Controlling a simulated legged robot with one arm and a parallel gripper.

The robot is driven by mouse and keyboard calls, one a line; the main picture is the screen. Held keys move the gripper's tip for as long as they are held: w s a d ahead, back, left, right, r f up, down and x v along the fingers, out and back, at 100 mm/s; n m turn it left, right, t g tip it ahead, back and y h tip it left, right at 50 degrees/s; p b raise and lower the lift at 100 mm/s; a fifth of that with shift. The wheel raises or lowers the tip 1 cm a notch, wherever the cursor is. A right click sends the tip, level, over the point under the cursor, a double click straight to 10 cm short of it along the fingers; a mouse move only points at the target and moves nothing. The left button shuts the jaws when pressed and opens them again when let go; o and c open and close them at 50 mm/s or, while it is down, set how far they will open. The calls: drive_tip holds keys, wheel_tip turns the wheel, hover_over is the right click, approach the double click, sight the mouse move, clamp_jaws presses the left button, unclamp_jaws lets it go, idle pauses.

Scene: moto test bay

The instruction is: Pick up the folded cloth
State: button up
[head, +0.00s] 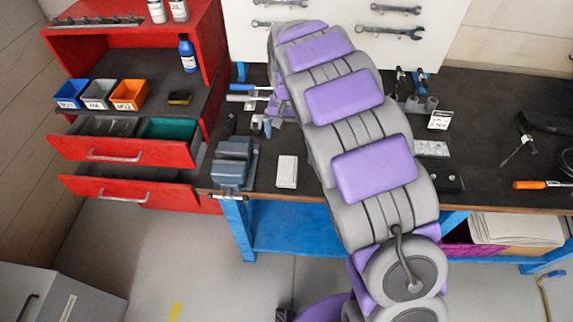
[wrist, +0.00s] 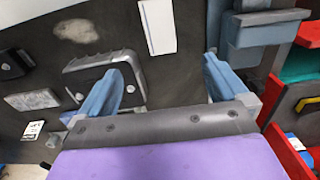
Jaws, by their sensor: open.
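A small white rectangular item with faint lines, which looks like the folded cloth (head: 287,171), lies flat on the dark bench top, just right of the grey-blue vise (head: 235,163). In the wrist view the white cloth (wrist: 158,27) shows at the top edge, partly cut off. My gripper (wrist: 162,68) is open, with its two blue-grey fingers wide apart and nothing between them. The cloth lies beyond the fingertips, apart from them. In the head view my arm hides the gripper.
A dark ridged case (wrist: 104,80) lies by the left finger in the wrist view. The vise (wrist: 265,28) stands beyond the right finger. A red cabinet (head: 128,148) with two open drawers stands left of the bench. A label card (head: 440,120) and tools lie at right.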

drive_tip(key=b, duration=0.2)
hover_over(288, 169)
wheel_tip(288, 169, down, 12)
drive_tip(key=shift+w+a+r, duration=0.1)
drive_tip(key=shift+w, duration=0.05)
wheel_tip(288, 169, down, 5)
drive_tip(key=shift+f+b, duration=0.1)
drive_tip(key=shift+b, duration=0.25)
drive_tip(key=c, duration=1.1)
drive_tip(key=shift+r, duration=0.7)
drive_tip(key=shift+s+r+p, duration=0.15)
drive_tip(key=shift+r+p, duration=0.1)
drive_tip(key=shift+r, duration=0.4)
drive_tip(key=shift+s+r+p, duration=0.15)
drive_tip(key=shift+r+p, duration=0.05)
drive_tip(key=shift+r, duration=0.4)
drive_tip(key=s+d+r+p, duration=0.1)
drive_tip(key=s+d, duration=0.2)
drive_tip(key=s, duration=1.2)
drive_tip(key=shift+s+r, duration=0.15)
drive_tip(key=shift+s, duration=0.1)
